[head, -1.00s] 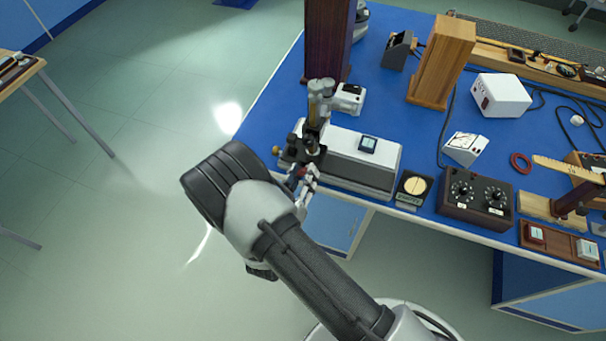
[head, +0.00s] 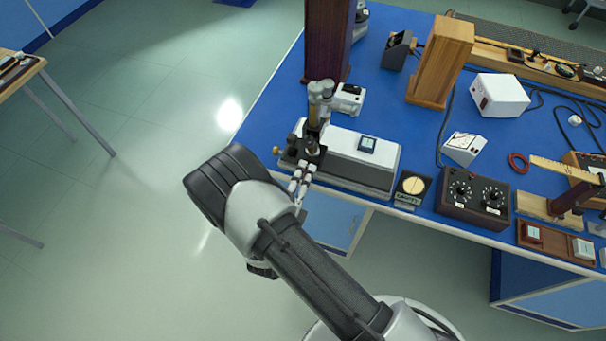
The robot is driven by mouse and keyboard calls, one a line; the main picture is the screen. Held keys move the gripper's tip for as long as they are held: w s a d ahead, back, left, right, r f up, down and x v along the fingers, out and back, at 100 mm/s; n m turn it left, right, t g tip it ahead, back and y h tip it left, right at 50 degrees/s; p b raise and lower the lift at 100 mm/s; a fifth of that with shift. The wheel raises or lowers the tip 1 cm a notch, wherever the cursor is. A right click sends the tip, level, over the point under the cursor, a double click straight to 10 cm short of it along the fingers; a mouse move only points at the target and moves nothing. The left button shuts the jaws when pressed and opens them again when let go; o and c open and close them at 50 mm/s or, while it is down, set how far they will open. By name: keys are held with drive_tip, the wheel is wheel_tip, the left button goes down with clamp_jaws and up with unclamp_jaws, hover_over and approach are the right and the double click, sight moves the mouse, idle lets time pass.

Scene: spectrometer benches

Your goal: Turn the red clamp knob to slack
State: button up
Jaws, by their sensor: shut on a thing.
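The spectrometer-like instrument (head: 352,160), a long grey-white body with a dark stage (head: 306,150) and an upright brass-and-grey tube (head: 316,100), stands at the near left edge of the blue bench. My gripper (head: 303,172) is at the front of the dark stage, its fingers closed together against it. The red clamp knob is not visible now; the fingers cover the spot where red showed earlier. My gripper is shut on it, as far as this view shows. Which way the knob is turned cannot be seen.
A small brass knob (head: 277,150) sticks out left of the stage. A dark square dial (head: 412,187) and a brown two-knob box (head: 473,196) stand to the right. A dark red-brown post (head: 328,45) rises behind.

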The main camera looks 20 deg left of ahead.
drive_tip(key=shift+n, duration=1.1)
drive_tip(key=o, duration=1.1)
drive_tip(key=shift+c, duration=0.2)
drive_tip(key=s, duration=1.2)
drive_tip(key=shift+a, duration=0.45)
